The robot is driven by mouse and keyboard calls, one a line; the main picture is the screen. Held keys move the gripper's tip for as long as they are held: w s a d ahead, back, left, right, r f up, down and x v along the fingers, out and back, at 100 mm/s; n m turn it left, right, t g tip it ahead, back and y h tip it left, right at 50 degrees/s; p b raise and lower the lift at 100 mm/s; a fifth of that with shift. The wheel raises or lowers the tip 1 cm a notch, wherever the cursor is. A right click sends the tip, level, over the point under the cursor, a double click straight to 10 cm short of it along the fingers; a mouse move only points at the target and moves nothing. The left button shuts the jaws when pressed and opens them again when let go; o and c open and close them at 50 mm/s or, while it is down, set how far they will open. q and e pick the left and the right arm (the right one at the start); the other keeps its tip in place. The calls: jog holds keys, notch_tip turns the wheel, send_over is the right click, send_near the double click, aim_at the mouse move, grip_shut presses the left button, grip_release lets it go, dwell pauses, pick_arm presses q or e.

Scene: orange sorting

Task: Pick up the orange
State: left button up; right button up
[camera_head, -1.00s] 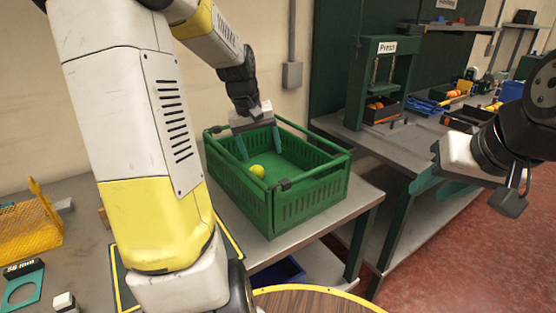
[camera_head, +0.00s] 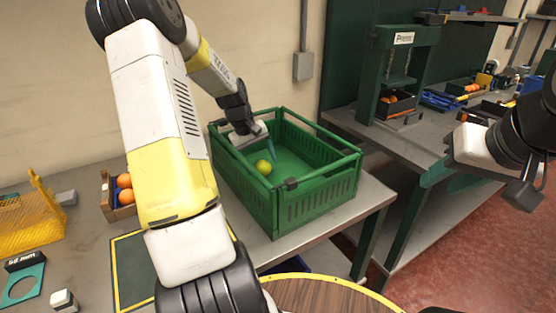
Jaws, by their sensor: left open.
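A yellow-green round fruit (camera_head: 263,167) lies on the floor of the green crate (camera_head: 315,199), near its left wall. It is the only fruit I see in the crate. My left gripper (camera_head: 261,154) reaches down into the crate, just behind the fruit. Its jaws are open, with one teal finger clearly seen and the other mostly hidden. I cannot tell whether a finger touches the fruit. Two oranges (camera_head: 125,196) sit in a small wooden box behind my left arm. My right gripper (camera_head: 452,168) is at the right edge, away from the crate; its fingers are unclear.
The crate stands on a grey table (camera_head: 366,202). A press (camera_head: 393,70) with oranges in a dark tray stands on the bench at the back right. A yellow mesh basket (camera_head: 30,220) is at the left. A round wooden top (camera_head: 325,296) is in front.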

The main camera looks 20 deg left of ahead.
aim_at(261, 162)
pick_arm(q)
jog(key=shift+w+d+f, duration=0.1)
jog(key=shift+d+f, duration=0.05)
jog(key=shift+f, duration=0.35)
jog(key=c, duration=1.5)
notch_tip(261, 162, up, 20)
jog(key=shift+r, duration=0.2)
